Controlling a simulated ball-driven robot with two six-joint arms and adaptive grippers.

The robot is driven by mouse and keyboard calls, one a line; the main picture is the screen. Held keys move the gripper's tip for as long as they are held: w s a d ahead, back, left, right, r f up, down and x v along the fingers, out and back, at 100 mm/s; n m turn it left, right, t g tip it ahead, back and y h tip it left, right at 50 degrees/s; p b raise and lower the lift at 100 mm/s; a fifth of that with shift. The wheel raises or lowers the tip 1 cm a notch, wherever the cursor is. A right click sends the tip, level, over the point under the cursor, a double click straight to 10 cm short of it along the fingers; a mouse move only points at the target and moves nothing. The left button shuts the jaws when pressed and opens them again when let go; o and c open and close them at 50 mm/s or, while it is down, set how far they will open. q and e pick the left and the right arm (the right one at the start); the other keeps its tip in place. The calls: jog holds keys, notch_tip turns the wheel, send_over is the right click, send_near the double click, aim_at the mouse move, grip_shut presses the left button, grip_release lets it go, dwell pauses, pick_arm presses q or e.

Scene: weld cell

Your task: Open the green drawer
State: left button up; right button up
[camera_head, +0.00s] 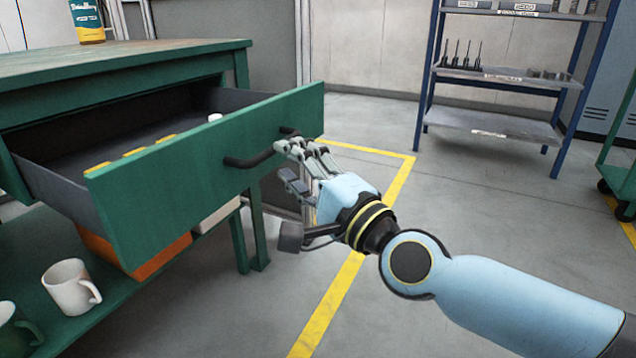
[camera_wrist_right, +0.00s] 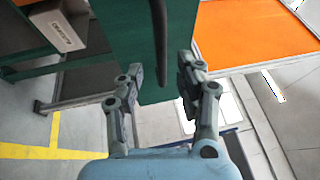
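The green drawer (camera_head: 190,190) is pulled well out of the green workbench (camera_head: 120,62), and its grey inside shows. A black bar handle (camera_head: 250,161) runs along its front; the handle also shows in the wrist view (camera_wrist_right: 164,50). My right gripper (camera_head: 290,165) is at the handle's right end, in front of the drawer face. In the wrist view its two fingers (camera_wrist_right: 160,85) stand apart, with the handle's end between or just beyond them. I cannot tell whether they touch it. My left gripper is not in view.
Small yellow-topped items (camera_head: 133,152) lie in the drawer. An orange bin (camera_head: 150,258) and a white mug (camera_head: 70,287) stand on the shelf below. A bottle (camera_head: 87,22) is on the bench top. A blue rack (camera_head: 500,80) stands behind.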

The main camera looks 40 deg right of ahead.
jog(key=s+f, duration=0.1)
jog(key=s, duration=0.5)
jog(key=shift+s+a, duration=0.15)
jog(key=shift+s, duration=0.2)
jog(key=shift+f, duration=0.1)
